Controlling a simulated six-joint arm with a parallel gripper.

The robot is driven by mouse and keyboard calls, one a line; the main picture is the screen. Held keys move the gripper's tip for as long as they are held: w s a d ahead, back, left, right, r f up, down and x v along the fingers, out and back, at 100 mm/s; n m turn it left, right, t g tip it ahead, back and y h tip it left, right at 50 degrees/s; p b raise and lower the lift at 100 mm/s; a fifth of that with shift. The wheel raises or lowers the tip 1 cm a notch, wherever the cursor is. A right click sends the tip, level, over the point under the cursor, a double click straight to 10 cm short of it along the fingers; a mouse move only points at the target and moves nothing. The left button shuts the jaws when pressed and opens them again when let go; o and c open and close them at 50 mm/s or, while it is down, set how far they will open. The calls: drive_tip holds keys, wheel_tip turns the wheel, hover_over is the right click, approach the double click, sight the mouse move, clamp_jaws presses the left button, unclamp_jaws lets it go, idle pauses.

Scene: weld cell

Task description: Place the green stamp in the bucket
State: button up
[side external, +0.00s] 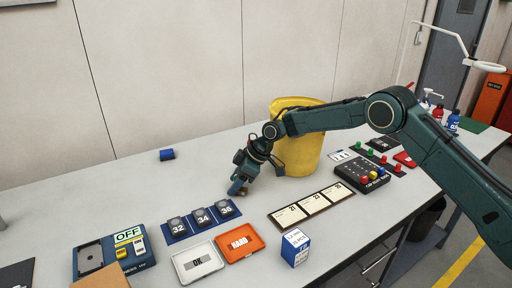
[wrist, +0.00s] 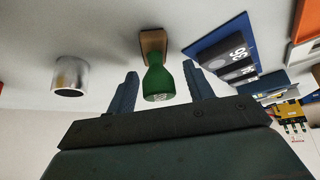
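The green stamp (wrist: 157,80) has a green handle and a wooden base (wrist: 153,42). In the wrist view it lies between my two gripper fingers, with clear gaps on both sides. My gripper (wrist: 163,88) is open. In the side view my gripper (side external: 238,190) points down at the table, left of the bucket. The stamp's brown base shows at the fingertips there, and its green part is hidden. The yellow bucket (side external: 303,150) stands behind my forearm, which hides part of it.
A blue tray of numbered blocks (side external: 202,219) lies close in front of my gripper. An orange tray (side external: 240,242) and framed cards (side external: 310,207) lie nearer the front. A dark blue object (side external: 167,155) sits farther left. A silver cylinder (wrist: 72,76) shows in the wrist view.

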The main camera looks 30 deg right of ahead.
drive_tip(key=c, duration=1)
drive_tip(key=shift+r, duration=0.1)
wheel_tip(320, 180, up, 20)
drive_tip(key=shift+f, duration=0.1)
idle(0.6)
